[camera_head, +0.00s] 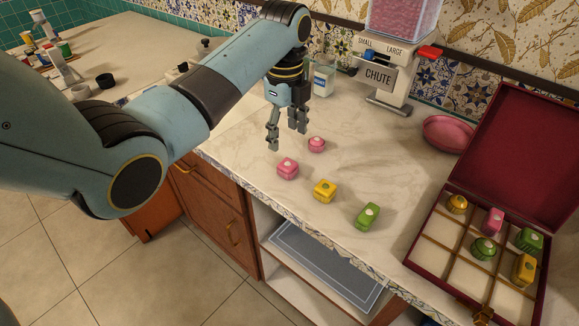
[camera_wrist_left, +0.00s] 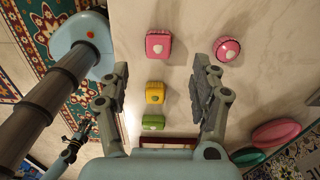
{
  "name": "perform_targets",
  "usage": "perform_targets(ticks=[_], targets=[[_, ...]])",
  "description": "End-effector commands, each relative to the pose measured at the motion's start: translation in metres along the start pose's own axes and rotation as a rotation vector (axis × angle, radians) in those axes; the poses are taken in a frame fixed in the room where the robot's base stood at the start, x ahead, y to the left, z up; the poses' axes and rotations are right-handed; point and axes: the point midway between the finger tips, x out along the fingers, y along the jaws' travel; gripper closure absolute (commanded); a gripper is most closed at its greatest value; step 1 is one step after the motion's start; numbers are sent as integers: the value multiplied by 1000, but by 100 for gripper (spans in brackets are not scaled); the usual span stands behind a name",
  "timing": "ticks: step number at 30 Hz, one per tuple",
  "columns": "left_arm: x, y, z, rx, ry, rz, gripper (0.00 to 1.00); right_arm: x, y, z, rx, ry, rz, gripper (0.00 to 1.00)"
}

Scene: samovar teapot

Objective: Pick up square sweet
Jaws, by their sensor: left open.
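My left gripper (camera_head: 286,136) is open and empty above the counter, just behind the pink square sweet (camera_head: 288,168). In the left wrist view the pink square sweet (camera_wrist_left: 158,44) lies beyond the fingertips, between their lines. A pink round sweet (camera_head: 317,144) sits beside it, to the right in the wrist view (camera_wrist_left: 227,49). A yellow square sweet (camera_head: 324,190) and a green square sweet (camera_head: 367,216) stand in a row toward the front right. In the wrist view the yellow one (camera_wrist_left: 155,92) shows between the fingers and the green one (camera_wrist_left: 153,122) below it.
An open red box (camera_head: 421,262) at right has compartments, several with sweets. A chute dispenser (camera_head: 389,76), a glass jar (camera_head: 323,78) and a pink dish (camera_head: 448,134) stand along the back. The counter's front edge runs close to the sweets.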

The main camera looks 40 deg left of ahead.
Motion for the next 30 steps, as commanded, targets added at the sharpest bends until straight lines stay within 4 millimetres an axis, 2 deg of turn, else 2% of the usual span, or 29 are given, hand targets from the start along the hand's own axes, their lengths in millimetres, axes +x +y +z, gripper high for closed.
perform_targets(ticks=[3, 10, 18, 26, 27, 30], targets=[[20, 1, -1, -1, 1, 3, 37, 1, 0, 0, 0, 0, 0, 55], [40, 2, -2, -2, 0, 1, 37, -1, -3, 1, 1, -1, -3, 55], [80, 3, -5, -2, 0, 0, 37, -3, -10, 1, 5, -1, -11, 55], [84, 2, -5, -2, -1, -2, 37, -2, -9, 1, 4, -1, -11, 55], [84, 2, -5, -2, -1, -2, 38, -2, -9, 1, 4, -1, -10, 55], [84, 2, -5, -2, -1, -2, 51, -2, -7, 1, 3, -1, -8, 55]])
